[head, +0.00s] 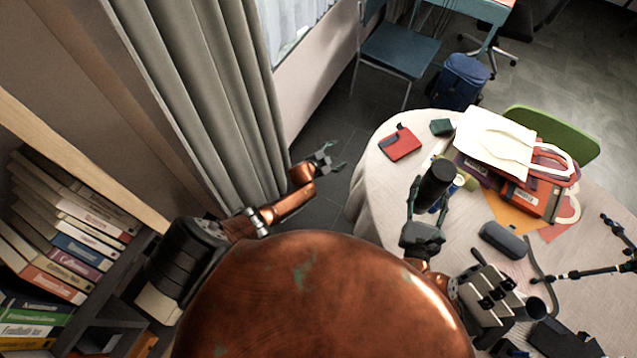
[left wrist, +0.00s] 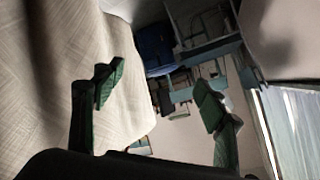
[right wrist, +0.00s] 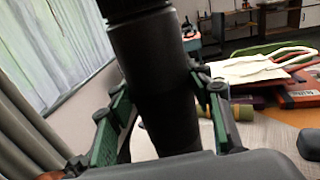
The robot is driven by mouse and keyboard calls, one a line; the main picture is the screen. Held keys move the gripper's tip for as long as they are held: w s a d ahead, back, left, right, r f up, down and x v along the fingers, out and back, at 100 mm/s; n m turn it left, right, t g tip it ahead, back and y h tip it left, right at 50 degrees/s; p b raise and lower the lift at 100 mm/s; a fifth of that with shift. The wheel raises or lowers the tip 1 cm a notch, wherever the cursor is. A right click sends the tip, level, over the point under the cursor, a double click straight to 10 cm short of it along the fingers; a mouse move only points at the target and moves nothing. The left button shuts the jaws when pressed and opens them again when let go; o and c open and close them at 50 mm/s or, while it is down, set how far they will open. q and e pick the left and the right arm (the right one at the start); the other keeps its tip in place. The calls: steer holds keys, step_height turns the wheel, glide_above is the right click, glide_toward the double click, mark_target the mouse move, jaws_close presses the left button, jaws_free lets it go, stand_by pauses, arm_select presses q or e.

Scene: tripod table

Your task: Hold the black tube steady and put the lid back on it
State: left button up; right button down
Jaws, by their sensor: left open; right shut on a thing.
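The black tube (head: 437,183) stands roughly upright in my right gripper (head: 430,196), above the near left part of the round table. In the right wrist view the tube (right wrist: 168,75) runs between the two fingers, with a wider dark band near its top. I cannot tell whether that band is the lid, and I make out no separate lid with certainty. My left gripper (head: 331,160) is open and empty, left of the table edge and well apart from the tube. The left wrist view shows its two fingers spread with nothing between them.
The round table (head: 378,200) has a pale cloth. It holds a red notebook (head: 400,143), a dark green box (head: 441,127), a white bag (head: 492,140) on stacked books, and a grey case (head: 502,239). A curtain (head: 205,90) and bookshelf are left. Floor between is free.

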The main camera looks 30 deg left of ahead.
steer(key=shift+r, duration=0.1)
arm_select(q)
steer(key=s+a+f+n+g+y, duration=0.1)
steer(key=s+a+f+n+g, duration=0.15)
steer(key=s+f, duration=1.05)
steer(key=s+a+f+n+g+y, duration=0.3)
steer(key=s+f, duration=0.5)
steer(key=s, duration=0.9)
steer(key=s+d+f+n+g, duration=0.1)
steer(key=s+f, duration=0.3)
steer(key=s, duration=1.3)
steer(key=s+d+f+n+g+h, duration=0.1)
steer(key=s+f+g, duration=0.3)
steer(key=s, duration=1.3)
steer(key=shift+s+d+f, duration=0.3)
steer(key=shift+s+f, duration=0.1)
steer(key=shift+f, duration=0.05)
